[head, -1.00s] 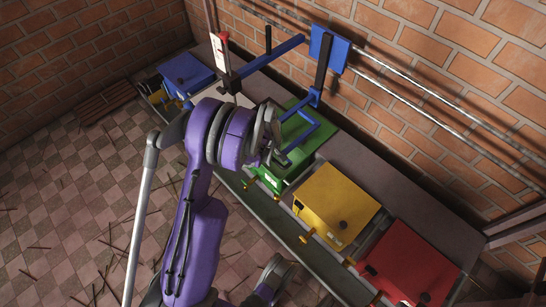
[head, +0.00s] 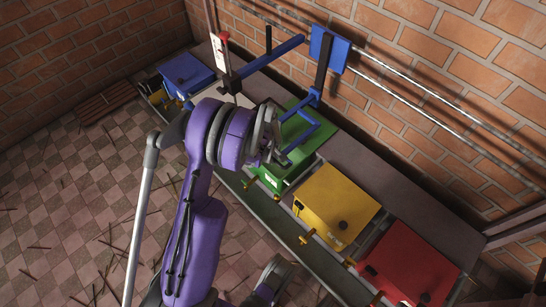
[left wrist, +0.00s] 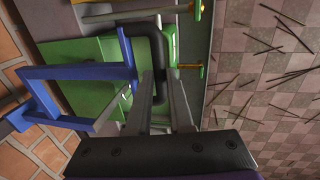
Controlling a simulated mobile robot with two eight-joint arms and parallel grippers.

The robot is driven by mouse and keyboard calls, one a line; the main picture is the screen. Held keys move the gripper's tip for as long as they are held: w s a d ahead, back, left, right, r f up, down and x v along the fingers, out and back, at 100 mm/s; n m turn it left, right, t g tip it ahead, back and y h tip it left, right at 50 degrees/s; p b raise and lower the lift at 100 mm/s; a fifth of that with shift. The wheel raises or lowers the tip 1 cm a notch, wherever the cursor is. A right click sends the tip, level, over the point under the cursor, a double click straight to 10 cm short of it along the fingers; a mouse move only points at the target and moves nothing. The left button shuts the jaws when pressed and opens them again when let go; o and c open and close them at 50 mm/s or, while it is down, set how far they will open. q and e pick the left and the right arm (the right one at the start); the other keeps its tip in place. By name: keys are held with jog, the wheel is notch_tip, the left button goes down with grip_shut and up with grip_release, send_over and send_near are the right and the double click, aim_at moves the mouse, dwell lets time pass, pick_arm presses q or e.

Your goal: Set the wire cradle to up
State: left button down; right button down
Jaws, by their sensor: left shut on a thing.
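The wire cradle is a blue bar frame (head: 301,136) low over the green extruder (head: 287,172), in front of a blue wall plate (head: 328,48). In the left wrist view the blue frame (left wrist: 78,72) reaches toward a black bent handle (left wrist: 143,28), which appears joined to it. My left gripper (head: 282,160) is at the near end of the frame. Its fingers (left wrist: 163,78) are shut on the black handle, partly hiding it. My right gripper is not in view.
A blue extruder (head: 186,73) stands to the left, yellow (head: 337,203) and red (head: 411,264) ones to the right. A blue arm (head: 275,54) and pipes (head: 400,83) run along the brick wall. Sticks litter the tiled floor (head: 75,215).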

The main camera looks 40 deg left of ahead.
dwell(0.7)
pick_arm(q)
notch_tip(320, 180, up, 12)
jog(key=p, duration=0.5)
jog(key=shift+f, duration=0.15)
jog(key=c, duration=0.8)
grip_release()
jog(key=r, duration=0.3)
jog(key=s+r+p, duration=0.1)
jog(key=r, duration=0.3)
jog(key=s+r+p, duration=0.1)
jog(key=r, duration=0.2)
jog(key=shift+r, duration=0.3)
